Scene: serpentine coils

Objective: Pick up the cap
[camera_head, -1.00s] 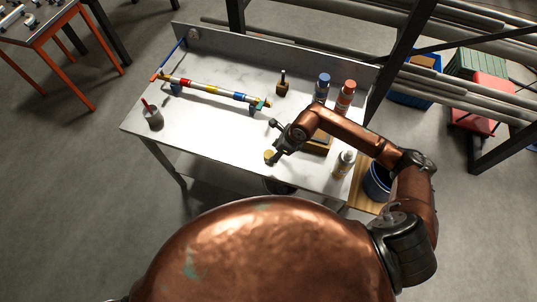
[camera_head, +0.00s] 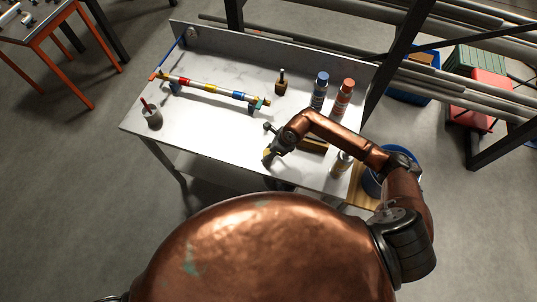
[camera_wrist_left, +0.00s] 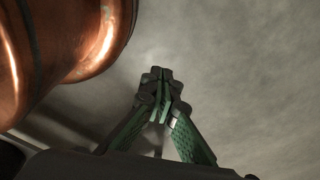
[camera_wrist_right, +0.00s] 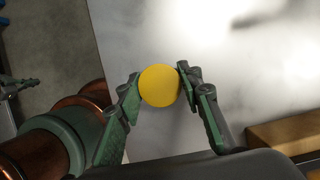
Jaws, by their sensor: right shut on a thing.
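The cap is a round yellow disc (camera_wrist_right: 160,86) in the right wrist view, between the two fingertips of my right gripper (camera_wrist_right: 158,88). The gripper is shut on it, with a finger at each side. In the head view my right gripper (camera_head: 268,153) is near the front edge of the white table, and only a bit of yellow shows at its tip. I cannot tell whether the cap still touches the table. My left gripper (camera_wrist_left: 163,84) shows only in the left wrist view, its fingertips together and nothing seen between them, above bare floor.
A brown box (camera_head: 313,145) lies beside my right forearm.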

